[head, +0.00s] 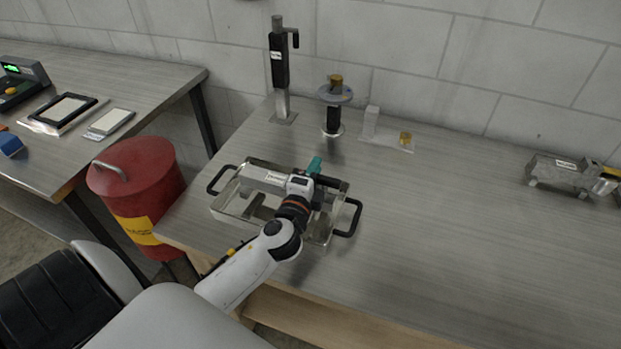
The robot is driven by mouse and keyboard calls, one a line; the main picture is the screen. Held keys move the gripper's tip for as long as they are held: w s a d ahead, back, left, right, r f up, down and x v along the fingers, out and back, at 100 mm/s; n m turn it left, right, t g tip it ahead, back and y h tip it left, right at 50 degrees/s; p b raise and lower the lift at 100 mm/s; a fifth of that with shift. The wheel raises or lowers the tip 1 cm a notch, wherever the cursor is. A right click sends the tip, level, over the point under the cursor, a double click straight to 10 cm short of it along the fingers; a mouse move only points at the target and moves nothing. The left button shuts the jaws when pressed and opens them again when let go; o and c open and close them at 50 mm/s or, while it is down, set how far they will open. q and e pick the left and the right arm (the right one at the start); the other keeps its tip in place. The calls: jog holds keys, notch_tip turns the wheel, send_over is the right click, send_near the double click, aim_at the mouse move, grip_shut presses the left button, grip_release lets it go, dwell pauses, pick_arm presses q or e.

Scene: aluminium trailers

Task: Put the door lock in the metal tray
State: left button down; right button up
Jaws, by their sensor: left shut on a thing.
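The metal tray (226,213) is a shallow silver box with black handles at its left and right ends, near the left front of the right-hand table. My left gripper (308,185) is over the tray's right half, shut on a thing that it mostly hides. I take this to be the door lock (315,166); a small teal end sticks out beyond the gripper, with dark parts beside it. Whether it touches the tray cannot be told. My right gripper is not in view.
Behind the tray stand a black upright post (279,70) and a spool-like stand (334,100). A clear plate (388,140) lies right of them. A labelled metal part (562,174) is far right. A red bin (138,190) stands between the tables. The table's middle right is clear.

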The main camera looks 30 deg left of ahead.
pick_arm(q)
notch_tip(320, 180, down, 3)
jog(key=shift+f+b, duration=0.1)
jog(key=shift+b, duration=0.3)
jog(key=shift+f, duration=0.1)
jog(key=c, duration=1.3)
grip_release()
jog(key=shift+s+f, duration=0.1)
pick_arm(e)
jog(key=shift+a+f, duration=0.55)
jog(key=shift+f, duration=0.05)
pick_arm(q)
jog(key=b+v, duration=0.3)
jog(key=v, duration=0.9)
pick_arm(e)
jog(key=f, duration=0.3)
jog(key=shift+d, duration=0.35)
